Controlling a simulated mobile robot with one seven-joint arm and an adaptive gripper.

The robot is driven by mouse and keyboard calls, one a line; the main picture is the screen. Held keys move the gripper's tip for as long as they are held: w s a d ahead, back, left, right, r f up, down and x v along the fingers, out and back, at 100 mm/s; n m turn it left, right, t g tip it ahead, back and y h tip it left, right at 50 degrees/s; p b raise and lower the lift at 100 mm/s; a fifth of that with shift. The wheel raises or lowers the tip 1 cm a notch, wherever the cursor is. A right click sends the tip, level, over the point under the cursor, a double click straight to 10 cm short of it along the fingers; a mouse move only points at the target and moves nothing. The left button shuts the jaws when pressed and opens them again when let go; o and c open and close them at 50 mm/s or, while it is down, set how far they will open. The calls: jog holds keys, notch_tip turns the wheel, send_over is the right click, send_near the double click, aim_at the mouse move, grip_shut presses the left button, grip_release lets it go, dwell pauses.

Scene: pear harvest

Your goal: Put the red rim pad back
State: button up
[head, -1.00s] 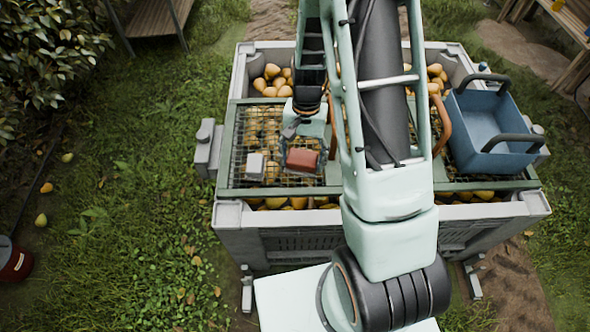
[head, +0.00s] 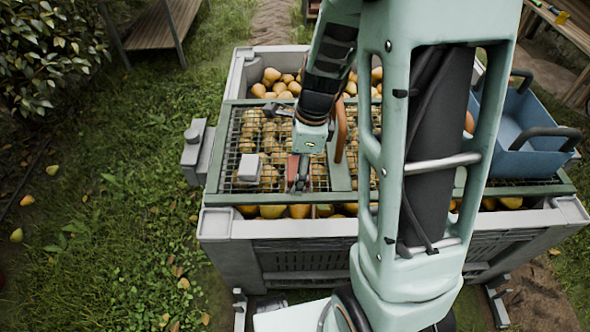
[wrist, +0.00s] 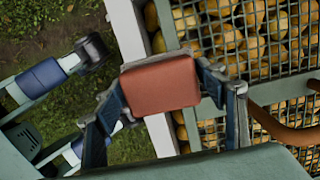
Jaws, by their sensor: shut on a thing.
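The red rim pad (wrist: 160,84) is a rounded, dull red block. It sits between the two fingers of my gripper (wrist: 165,92), which are shut on it. In the head view the red pad (head: 293,167) shows as a narrow upright strip beside my gripper (head: 299,178), over the near part of the left mesh panel. In the wrist view the pad appears over the crate's pale rim, but its height above the rim cannot be told. A light grey block (head: 250,167) is just left of it, over the mesh.
A large grey crate (head: 300,229) of pears has a green-framed mesh cover (head: 232,143). A blue tub (head: 520,118) with dark handles stands on its right side. A grey fitting (head: 196,153) juts from the left side. Grass lies open to the left.

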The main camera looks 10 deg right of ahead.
aim_at(296, 159)
jog(key=w+f, duration=0.1)
jog(key=w, duration=0.1)
jog(key=w+f, duration=0.1)
jog(key=w, duration=0.1)
jog(key=w+d+f+b, duration=0.1)
jog(key=w, duration=0.1)
jog(key=shift+w, duration=0.1)
jog(key=w+f, duration=0.1)
jog(key=w+f+b, duration=0.1)
jog(key=w+f, duration=0.1)
jog(key=w+d+f, duration=0.1)
jog(key=w+f, duration=0.1)
jog(key=shift+f, duration=0.2)
jog(key=shift+w+f, duration=0.2)
jog(key=shift+f, duration=0.1)
jog(key=shift+w+f+b, duration=0.15)
jog(key=shift+f+b, duration=0.4)
jog(key=shift+f, duration=1)
jog(key=shift+f, duration=0.2)
jog(key=o, duration=1.1)
jog(key=shift+r, duration=0.15)
